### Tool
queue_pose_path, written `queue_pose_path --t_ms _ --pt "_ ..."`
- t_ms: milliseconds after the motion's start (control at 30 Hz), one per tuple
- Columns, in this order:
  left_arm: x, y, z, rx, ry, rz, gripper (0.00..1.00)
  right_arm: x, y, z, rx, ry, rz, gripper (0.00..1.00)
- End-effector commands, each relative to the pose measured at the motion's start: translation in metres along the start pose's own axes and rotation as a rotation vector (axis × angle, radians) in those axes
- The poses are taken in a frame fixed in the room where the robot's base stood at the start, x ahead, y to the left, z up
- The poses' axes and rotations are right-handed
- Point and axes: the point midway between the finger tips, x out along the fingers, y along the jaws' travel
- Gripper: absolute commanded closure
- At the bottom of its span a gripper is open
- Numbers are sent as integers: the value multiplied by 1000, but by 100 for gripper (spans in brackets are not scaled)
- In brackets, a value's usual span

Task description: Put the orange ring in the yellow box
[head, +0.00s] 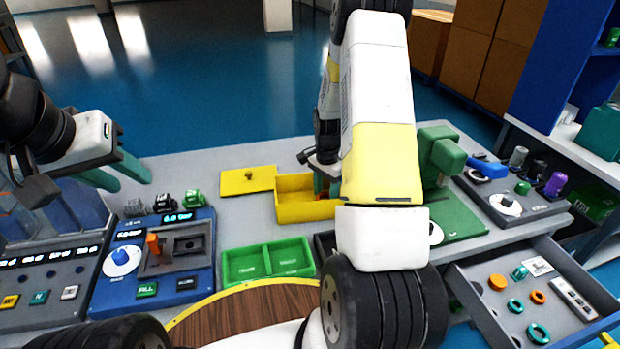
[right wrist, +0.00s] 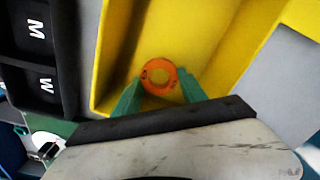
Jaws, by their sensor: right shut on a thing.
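The yellow box (head: 296,212) stands open on the table, partly hidden behind my right arm. Its yellow inside (right wrist: 218,35) fills much of the right wrist view. My right gripper (right wrist: 160,80) is shut on the orange ring (right wrist: 160,91), which is between the green fingertips within the box's walls. I cannot tell whether the ring touches the box floor. In the head view the right fingers are mostly hidden, and a bit of orange shows at the box. My left gripper (head: 118,173) is open and empty above the left side of the table.
A yellow lid (head: 247,181) lies left of the box. A green two-part tray (head: 268,262) is in front. The open drawer (head: 515,325) at right holds several rings, one small and orange (head: 538,297). Control panels (head: 150,262) fill the left. A green block device (head: 441,150) stands right of my arm.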

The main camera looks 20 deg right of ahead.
Motion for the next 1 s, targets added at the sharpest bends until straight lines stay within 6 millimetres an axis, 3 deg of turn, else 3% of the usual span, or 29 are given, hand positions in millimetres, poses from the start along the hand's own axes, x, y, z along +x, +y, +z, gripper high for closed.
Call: queue_pose_path --t_ms 367,400,433,767,1000 --pt "0 0 0 0 0 0 64 6 0 0 1 1 -1 90" --pt "0 0 0 0 0 0 64 6 0 0 1 1 -2 45" --pt "0 0 0 0 0 0 64 6 0 0 1 1 -2 42" --pt "0 0 0 0 0 0 64 4 0 -1 1 1 -2 42" --pt "0 0 0 0 0 0 64 -31 -1 -1 2 4 -6 42"
